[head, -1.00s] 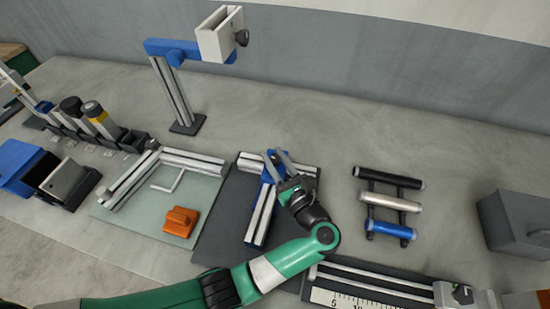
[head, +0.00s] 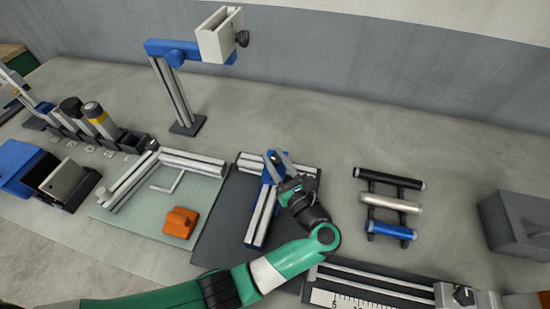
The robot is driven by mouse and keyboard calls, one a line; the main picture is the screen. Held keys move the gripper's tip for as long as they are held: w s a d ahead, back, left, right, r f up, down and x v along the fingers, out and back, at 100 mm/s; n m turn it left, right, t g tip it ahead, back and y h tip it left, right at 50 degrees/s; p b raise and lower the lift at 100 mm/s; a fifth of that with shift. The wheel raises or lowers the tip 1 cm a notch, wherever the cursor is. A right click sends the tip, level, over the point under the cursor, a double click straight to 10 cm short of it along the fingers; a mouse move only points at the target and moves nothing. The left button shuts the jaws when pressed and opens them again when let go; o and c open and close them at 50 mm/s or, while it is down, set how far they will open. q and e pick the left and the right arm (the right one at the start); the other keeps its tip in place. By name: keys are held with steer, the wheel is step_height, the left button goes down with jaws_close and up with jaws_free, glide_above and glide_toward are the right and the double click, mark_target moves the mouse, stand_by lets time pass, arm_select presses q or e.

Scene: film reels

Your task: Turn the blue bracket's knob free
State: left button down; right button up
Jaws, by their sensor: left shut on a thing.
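The blue bracket (head: 265,190) sits on the joined metal profiles (head: 262,218) on a dark mat in the middle of the table. My left gripper (head: 276,160) is over the bracket, its fingers pointing up and left in the picture. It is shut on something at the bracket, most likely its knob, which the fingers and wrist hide. My right gripper is not in view.
A pale mat holds more profiles (head: 190,163), a hex key (head: 168,184) and an orange block (head: 180,222). A rack with black, silver and blue rollers (head: 390,203) stands to the right. A blue-armed stand (head: 178,95) rises behind. A grey box (head: 518,225) is far right.

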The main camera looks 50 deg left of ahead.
arm_select(q)
steer(key=c, duration=0.5)
jaws_free()
steer(key=shift+c, duration=0.2)
steer(key=shift+d, duration=0.1)
steer(key=v, duration=1.1)
steer(key=shift+s+d, duration=0.15)
